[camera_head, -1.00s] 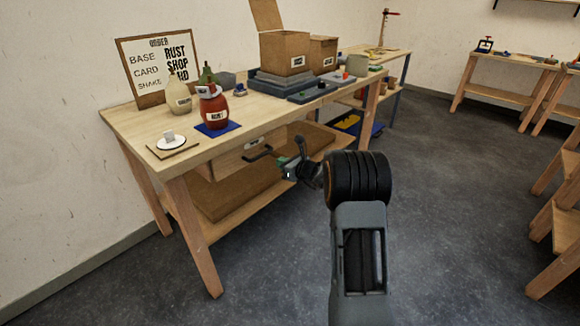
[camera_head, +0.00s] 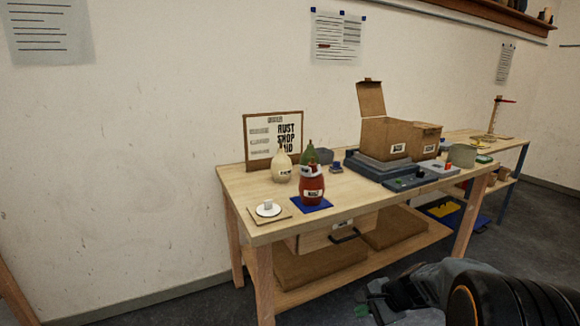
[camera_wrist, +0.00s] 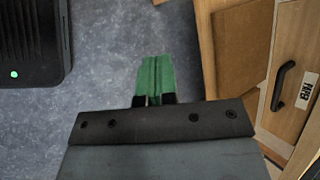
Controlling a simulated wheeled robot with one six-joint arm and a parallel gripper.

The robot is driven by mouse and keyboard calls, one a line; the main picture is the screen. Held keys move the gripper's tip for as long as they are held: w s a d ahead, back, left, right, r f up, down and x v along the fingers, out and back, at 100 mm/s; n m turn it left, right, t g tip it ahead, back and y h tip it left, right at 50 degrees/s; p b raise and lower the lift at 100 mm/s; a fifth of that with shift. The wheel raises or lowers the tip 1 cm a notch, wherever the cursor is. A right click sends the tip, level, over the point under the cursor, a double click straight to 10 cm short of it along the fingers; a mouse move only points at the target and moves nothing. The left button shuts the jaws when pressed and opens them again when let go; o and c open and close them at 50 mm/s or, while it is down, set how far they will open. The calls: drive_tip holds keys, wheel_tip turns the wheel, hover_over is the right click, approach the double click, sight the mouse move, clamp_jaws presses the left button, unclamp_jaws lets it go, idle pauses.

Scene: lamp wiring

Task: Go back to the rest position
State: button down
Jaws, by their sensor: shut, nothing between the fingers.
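My gripper (camera_head: 368,300) is low at the bottom right of the head view, in front of the bench and apart from it. My dark arm joint partly fills that corner. In the wrist view the green fingers of my gripper (camera_wrist: 154,78) are together over bare grey floor, with nothing between them. The wooden workbench (camera_head: 350,200) stands to the left of and beyond my gripper. A drawer with a dark handle (camera_wrist: 283,85) shows at the right of the wrist view.
On the bench are a red bottle (camera_head: 312,186), a cream bottle (camera_head: 281,167), a sign (camera_head: 258,140) and an open cardboard box (camera_head: 388,138). A lower shelf (camera_head: 290,292) runs under the bench. Grey floor (camera_wrist: 110,40) is clear below my gripper.

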drive_tip(key=s+a+r+n+h+p, duration=0.1)
drive_tip(key=s+r+n+p, duration=0.3)
drive_tip(key=r, duration=0.4)
drive_tip(key=s+r+n+h+p, duration=0.3)
drive_tip(key=s+r+n+p, duration=0.1)
drive_tip(key=r, duration=0.4)
drive_tip(key=s+a+r+n+h+p, duration=0.1)
drive_tip(key=s+r+n+h+p, duration=0.1)
drive_tip(key=s+r+n+p, duration=0.3)
wheel_tip(320, 180, up, 3)
drive_tip(key=shift+s+a+r+h+p, duration=0.2)
drive_tip(key=shift+s+a+h+p, duration=0.25)
drive_tip(key=shift+s, duration=0.5)
drive_tip(key=shift+d, duration=0.1)
